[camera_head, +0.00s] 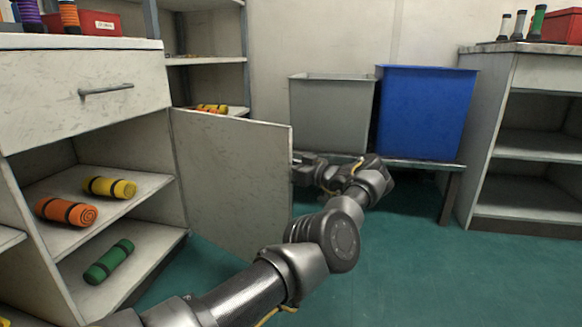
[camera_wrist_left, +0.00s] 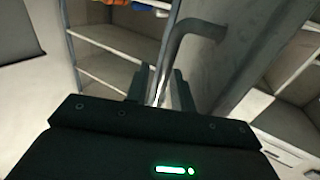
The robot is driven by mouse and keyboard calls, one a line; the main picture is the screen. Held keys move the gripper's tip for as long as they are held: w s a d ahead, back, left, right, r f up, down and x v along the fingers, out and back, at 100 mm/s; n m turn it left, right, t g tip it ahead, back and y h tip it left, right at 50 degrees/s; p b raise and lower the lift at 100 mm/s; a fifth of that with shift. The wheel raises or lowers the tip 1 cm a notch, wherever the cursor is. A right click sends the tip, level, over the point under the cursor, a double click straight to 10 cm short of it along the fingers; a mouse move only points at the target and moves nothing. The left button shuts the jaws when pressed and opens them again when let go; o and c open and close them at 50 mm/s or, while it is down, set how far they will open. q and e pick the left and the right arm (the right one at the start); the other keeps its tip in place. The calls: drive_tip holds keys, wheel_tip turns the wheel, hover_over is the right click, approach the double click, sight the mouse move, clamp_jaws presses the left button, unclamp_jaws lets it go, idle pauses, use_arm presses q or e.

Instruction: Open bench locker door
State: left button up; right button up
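The bench locker door (camera_head: 235,180) is a pale speckled panel, swung wide open from the bench on the left, with the locker's inside showing. My left gripper (camera_head: 300,170) is at the door's free edge, on its outer side; its fingertips are partly hidden behind the door in the head view. In the left wrist view, the metal door handle (camera_wrist_left: 184,35) bends down between the two dark fingers of my left gripper (camera_wrist_left: 160,92), which look closed around it. My right gripper is not in view.
The open locker (camera_head: 110,190) holds orange, yellow and green rolls on its shelves. A grey bin (camera_head: 330,115) and a blue bin (camera_head: 425,110) stand on a low bench behind my arm. Another shelf unit (camera_head: 530,150) is at the right. Green floor is clear at lower right.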

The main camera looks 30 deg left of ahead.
use_arm(q)
drive_tip(key=s+d+p, duration=0.1)
drive_tip(key=d+p, duration=0.2)
drive_tip(key=d, duration=0.7)
drive_tip(key=shift+d, duration=0.25)
